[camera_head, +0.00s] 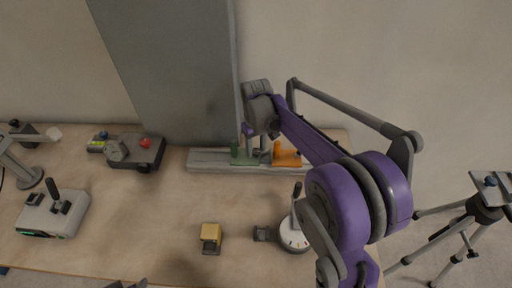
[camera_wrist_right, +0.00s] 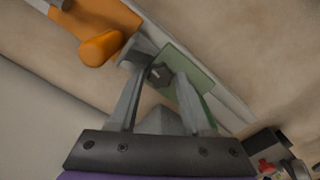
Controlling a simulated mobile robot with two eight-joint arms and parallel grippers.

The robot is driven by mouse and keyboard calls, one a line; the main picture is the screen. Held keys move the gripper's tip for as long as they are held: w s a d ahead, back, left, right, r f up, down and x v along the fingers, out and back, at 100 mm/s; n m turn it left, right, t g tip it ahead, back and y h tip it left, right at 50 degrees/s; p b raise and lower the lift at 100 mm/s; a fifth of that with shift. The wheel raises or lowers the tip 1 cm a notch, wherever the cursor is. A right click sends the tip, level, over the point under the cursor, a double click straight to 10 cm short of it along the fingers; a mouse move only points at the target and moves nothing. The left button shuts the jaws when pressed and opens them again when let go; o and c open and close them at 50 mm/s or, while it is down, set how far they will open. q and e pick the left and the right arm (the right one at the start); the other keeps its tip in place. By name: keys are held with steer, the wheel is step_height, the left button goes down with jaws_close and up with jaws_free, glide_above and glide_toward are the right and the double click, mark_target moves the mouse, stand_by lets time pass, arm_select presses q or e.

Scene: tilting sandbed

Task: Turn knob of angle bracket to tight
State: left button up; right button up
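A grey rail (camera_head: 208,160) lies along the back of the table and carries a green bracket (camera_head: 243,156) and an orange bracket (camera_head: 286,157). Which one is the angle bracket, I cannot tell. My right gripper (camera_head: 262,148) comes down over the rail between them. In the right wrist view its fingers (camera_wrist_right: 160,82) are open, with a small dark knob (camera_wrist_right: 158,74) between the tips, by the green plate (camera_wrist_right: 190,72). Contact is unclear. The orange bracket's rounded handle (camera_wrist_right: 100,47) is to the left. Grey tips at the head view's bottom edge may be my left gripper (camera_head: 130,284).
A grey panel (camera_head: 172,65) stands behind the rail. A tripod (camera_head: 484,210) stands at right. The table's middle is clear.

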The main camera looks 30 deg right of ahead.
mark_target(256, 151)
steer(key=shift+o, duration=1.4)
step_height(256, 151, up, 11)
steer(key=shift+p, duration=0.35)
steer(key=shift+f, duration=0.15)
